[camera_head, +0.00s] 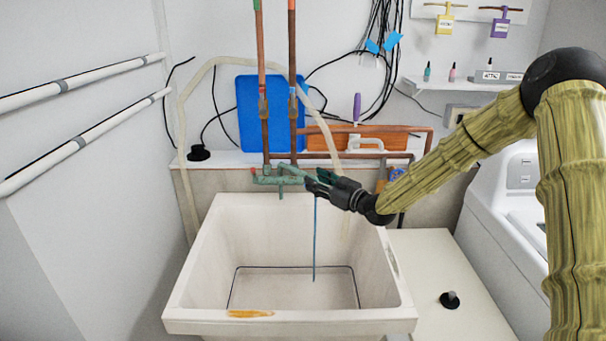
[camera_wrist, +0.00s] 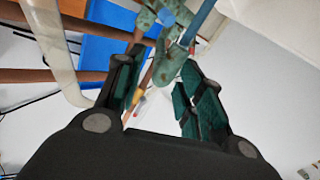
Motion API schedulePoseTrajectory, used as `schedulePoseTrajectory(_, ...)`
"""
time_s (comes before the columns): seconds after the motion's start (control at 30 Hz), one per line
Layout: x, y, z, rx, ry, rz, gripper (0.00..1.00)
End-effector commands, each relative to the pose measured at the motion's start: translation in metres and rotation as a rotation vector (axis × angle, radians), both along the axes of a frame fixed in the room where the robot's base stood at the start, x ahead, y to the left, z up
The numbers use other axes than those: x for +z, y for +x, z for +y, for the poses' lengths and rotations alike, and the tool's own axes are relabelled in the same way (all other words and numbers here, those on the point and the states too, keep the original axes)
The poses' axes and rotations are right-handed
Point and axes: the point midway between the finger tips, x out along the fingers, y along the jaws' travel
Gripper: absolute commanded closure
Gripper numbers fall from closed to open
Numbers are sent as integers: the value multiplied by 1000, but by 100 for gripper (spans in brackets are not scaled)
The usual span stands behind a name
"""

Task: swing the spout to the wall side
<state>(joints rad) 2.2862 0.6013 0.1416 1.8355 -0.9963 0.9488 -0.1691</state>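The faucet (camera_head: 272,180) has a green, weathered body and is joined to the copper pipes above the back of the sink (camera_head: 205,275). Its green spout (camera_head: 296,172) points right and forward over the basin, towards my gripper. In the wrist view the spout (camera_wrist: 166,66) shows just beyond and between the fingertips. A thin blue line (camera_head: 314,245), perhaps water, hangs from near the spout's end down into the basin. My gripper (camera_head: 318,181) is at the spout's end, its green-padded fingers apart in the wrist view (camera_wrist: 155,78). Whether either finger touches the spout is unclear.
Two vertical copper pipes (camera_head: 263,130) rise behind the faucet, with a blue board (camera_head: 244,112) behind them. A pale hose (camera_head: 182,125) arches around the back left. A white machine (camera_head: 490,235) stands at right. A counter (camera_head: 430,285) adjoins the sink. The basin's interior is mostly clear.

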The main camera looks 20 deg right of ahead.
Motion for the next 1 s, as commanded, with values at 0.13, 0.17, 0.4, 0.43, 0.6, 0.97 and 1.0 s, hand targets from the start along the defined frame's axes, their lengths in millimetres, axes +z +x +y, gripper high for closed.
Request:
schedulePoseTrajectory(0.13,0,21,12,1,-2,1,62)
schedulePoseTrajectory(0.17,1,25,14,1,-1,2,62)
schedulePoseTrajectory(0.4,1,48,27,0,1,0,62)
schedulePoseTrajectory(0.43,0,50,28,0,0,1,62)
schedulePoseTrajectory(0.6,0,55,30,0,0,1,62)
schedulePoseTrajectory(0.97,0,55,30,0,1,0,84)
schedulePoseTrajectory(1.0,0,55,30,0,1,0,91)
